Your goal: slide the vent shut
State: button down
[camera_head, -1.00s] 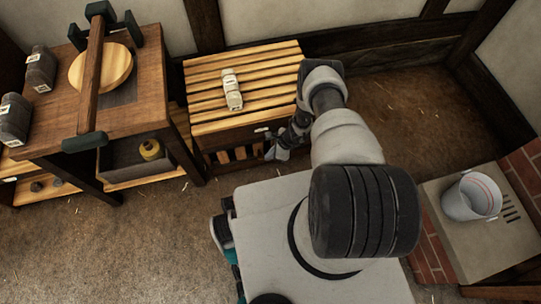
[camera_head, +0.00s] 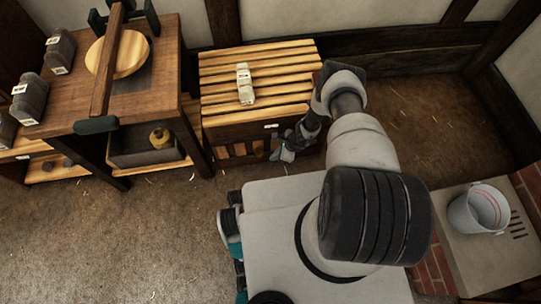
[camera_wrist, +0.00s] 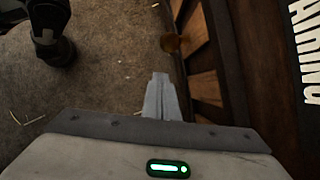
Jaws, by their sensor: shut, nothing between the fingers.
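The vent (camera_head: 240,149) is a barred panel low on the front of the slatted wooden box, with brown and dark strips. In the wrist view its brown strips (camera_wrist: 205,88) run along the right of my fingers. A round brownish-yellow knob (camera_wrist: 171,42) sticks out from it, ahead of my fingertips. My gripper (camera_wrist: 160,80) is shut and empty, with a small visible gap between it and the knob. In the head view my gripper (camera_head: 274,156) is low at the vent's right part, and my wrist hides what lies behind.
A pale block (camera_head: 245,84) lies on the slatted top (camera_head: 290,78). A workbench (camera_head: 150,100) with dark jars stands left. A bucket (camera_head: 480,209) stands on a ledge at right. White lettering (camera_wrist: 305,45) marks the box front. Floor is open at front left.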

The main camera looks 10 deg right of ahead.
jog(key=d+p+v, duration=0.1)
jog(key=p+v, duration=0.3)
jog(key=v, duration=0.6)
jog(key=shift+p, duration=0.3)
jog(key=shift+f, duration=0.1)
